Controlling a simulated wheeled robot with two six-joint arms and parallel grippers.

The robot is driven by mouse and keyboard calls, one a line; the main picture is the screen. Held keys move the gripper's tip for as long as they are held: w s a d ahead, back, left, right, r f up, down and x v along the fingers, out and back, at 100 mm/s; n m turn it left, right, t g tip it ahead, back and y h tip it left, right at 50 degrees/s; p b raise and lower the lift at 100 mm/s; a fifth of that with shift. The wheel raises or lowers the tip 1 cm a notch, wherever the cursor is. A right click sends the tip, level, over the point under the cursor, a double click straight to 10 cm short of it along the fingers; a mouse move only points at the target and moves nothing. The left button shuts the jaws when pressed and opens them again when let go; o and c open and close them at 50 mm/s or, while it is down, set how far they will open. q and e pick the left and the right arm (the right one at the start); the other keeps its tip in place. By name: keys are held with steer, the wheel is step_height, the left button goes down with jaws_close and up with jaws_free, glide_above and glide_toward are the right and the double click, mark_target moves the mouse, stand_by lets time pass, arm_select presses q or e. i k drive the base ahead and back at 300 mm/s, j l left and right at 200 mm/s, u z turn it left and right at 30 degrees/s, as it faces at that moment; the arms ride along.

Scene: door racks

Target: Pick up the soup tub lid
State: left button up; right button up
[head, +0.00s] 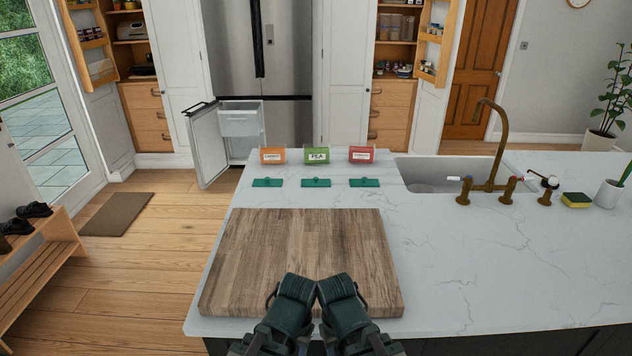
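Three flat dark green lids lie in a row on the white counter: a left lid (267,182), a middle lid (315,182) and a right lid (364,182). Behind them stand an orange tub (273,155), a green tub (316,155) marked PEA and a red tub (362,154). The orange label seems to read CARROT; the red label is too small to read surely. My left gripper (295,285) and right gripper (337,288) are side by side over the cutting board's front, well short of the lids. Their fingertips are not clear, and I see nothing held.
A wooden cutting board (305,245) covers the counter's near left. A sink (430,178) with a brass tap (491,150) is right of the tubs, with a sponge (576,200) farther right. The counter's right front is clear. A lower fridge compartment (240,120) stands open behind.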

mark_target(315, 182)
steer(key=j+u, duration=0.1)
steer(key=u, duration=3.25)
steer(key=i+z, duration=0.25)
steer(key=i, duration=0.45)
steer(key=i+j+z, duration=0.25)
steer(key=i, duration=0.4)
steer(key=i+l+z, duration=0.15)
steer(key=i+z, duration=0.15)
steer(key=z, duration=0.15)
steer(key=i+l+z, duration=0.1)
steer(key=i+z, duration=0.5)
steer(key=z, duration=0.25)
steer(key=i+j+z, duration=0.2)
steer(key=z, duration=0.25)
steer(key=i+l+z, duration=0.1)
steer(key=i+z, duration=0.3)
steer(key=i, duration=0.25)
steer(key=i+z, duration=0.4)
steer(key=i, duration=0.25)
steer(key=i+l+u, duration=0.2)
steer(key=i, duration=1.25)
steer(key=j, duration=0.1)
